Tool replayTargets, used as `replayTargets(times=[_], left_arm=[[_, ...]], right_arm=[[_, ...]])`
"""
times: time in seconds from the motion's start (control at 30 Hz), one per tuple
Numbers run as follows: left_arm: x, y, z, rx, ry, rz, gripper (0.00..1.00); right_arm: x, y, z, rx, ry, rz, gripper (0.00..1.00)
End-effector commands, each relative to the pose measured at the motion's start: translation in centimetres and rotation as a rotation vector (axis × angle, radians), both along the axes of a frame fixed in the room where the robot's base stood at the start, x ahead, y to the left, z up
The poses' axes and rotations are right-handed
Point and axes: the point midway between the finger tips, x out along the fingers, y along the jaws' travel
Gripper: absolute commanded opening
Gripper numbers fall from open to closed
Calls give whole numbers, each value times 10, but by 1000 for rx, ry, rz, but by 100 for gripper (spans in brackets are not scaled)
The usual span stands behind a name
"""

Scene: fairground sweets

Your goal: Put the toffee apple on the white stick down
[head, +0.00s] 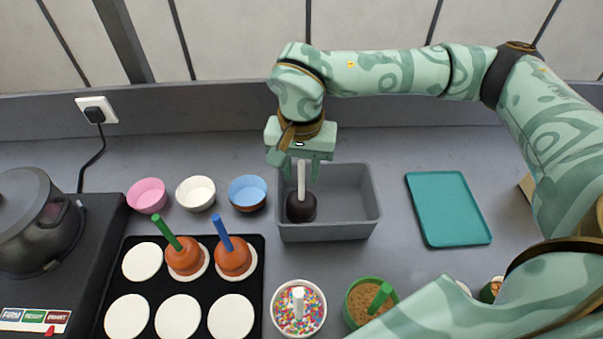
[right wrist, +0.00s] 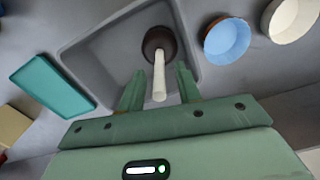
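The toffee apple (head: 301,208), dark brown on a white stick (head: 301,180), is inside the grey bin (head: 350,232), near its left wall, with its stick pointing up. It also shows in the right wrist view (right wrist: 158,42), with the stick pointing toward the camera. My right gripper (head: 299,168) is above the bin, pointing down. Its two fingers are apart on either side of the stick, with a visible gap to it on both sides in the right wrist view (right wrist: 160,88). My left gripper is not in view.
Pink (head: 147,196), white (head: 195,194) and blue (head: 247,193) bowls stand left of the bin. A black tray (head: 207,248) with white discs holds two orange-brown apples. A sprinkles bowl (head: 280,325) and green crumb bowl (head: 351,318) are in front. A teal tray (head: 448,209) lies empty at right.

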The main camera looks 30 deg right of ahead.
Motion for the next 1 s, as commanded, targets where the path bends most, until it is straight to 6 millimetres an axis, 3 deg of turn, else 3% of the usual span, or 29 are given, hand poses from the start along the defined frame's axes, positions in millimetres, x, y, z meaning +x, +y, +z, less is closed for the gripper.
replayTargets(times=[0.2,0.4,0.57,1.0], left_arm=[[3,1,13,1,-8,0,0],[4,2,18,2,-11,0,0],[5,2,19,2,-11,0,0],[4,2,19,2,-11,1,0]], right_arm=[[1,0,57,0,-6,-1,34],[0,0,90,0,-2,-1,34],[0,0,100,-1,-1,-1,34],[0,0,100,0,0,-1,34]])
